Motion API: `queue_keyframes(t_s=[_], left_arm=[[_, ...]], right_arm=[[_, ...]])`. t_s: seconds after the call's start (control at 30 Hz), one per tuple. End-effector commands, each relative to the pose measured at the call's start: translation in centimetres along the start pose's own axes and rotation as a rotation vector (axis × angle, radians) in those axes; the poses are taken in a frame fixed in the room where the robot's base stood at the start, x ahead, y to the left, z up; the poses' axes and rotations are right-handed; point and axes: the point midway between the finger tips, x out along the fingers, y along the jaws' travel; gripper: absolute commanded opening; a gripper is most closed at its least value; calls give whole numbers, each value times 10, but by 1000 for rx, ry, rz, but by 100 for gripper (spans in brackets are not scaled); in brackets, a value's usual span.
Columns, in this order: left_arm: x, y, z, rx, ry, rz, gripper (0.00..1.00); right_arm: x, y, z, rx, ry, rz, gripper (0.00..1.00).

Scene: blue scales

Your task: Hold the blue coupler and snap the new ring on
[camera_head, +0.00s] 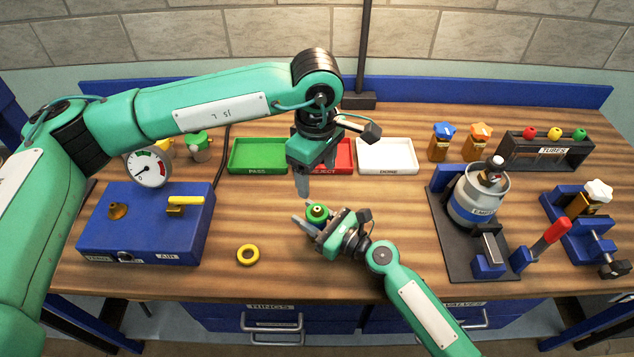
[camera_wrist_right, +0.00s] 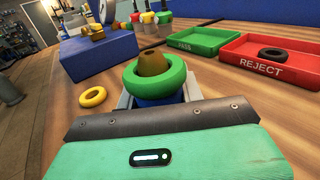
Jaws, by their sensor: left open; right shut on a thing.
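My right gripper (camera_head: 316,225) is shut on the blue coupler (camera_wrist_right: 158,101) and holds it upright over the table, brass tip up. A green ring (camera_head: 317,211) sits around the coupler's top; it also shows in the right wrist view (camera_wrist_right: 155,78) around the brass cone. I cannot tell whether it is fully seated. The ring hides most of the blue body. My left gripper (camera_head: 303,184) is open and empty, pointing down just above the coupler. A yellow ring (camera_head: 247,254) lies flat on the table to the left. A black ring (camera_wrist_right: 272,54) lies in the red REJECT tray (camera_wrist_right: 250,68).
A green PASS tray (camera_head: 258,171) and white tray (camera_head: 387,170) are behind. A grey cylinder (camera_head: 478,203) on a black stand is right. The front table centre is clear.

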Motion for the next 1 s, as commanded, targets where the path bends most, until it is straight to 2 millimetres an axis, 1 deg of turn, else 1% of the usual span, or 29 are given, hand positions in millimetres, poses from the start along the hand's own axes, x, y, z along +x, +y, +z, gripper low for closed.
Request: queue_keyframes(t_s=[0.03, 0.3, 0.33, 0.43, 0.77, 0.87, 0.97, 1.0], left_arm=[[-1, 0, 0, 0, 0, 0, 70], [-2, 0, 0, 0, 0, -1, 70], [-2, 0, 0, 0, 0, -1, 70], [-2, 0, 0, 0, 0, -1, 70], [-3, 0, 0, 0, 0, -1, 70], [-3, 0, 0, 0, 0, -1, 70], [-3, 0, 0, 0, 0, -1, 70], [-3, 0, 0, 0, 0, -1, 70]], right_arm=[[-2, 0, -6, 2, 10, 0, 8], [-2, 0, -6, 2, 11, 0, 8], [-1, 0, -6, 2, 10, 0, 44], [-1, 0, -5, 2, 8, 0, 63], [-3, 0, -2, 1, 3, 0, 63], [-13, 0, -3, 1, 5, -1, 63], [-30, 0, -3, 1, 6, -1, 63], [-39, 0, -3, 1, 6, -2, 63]])
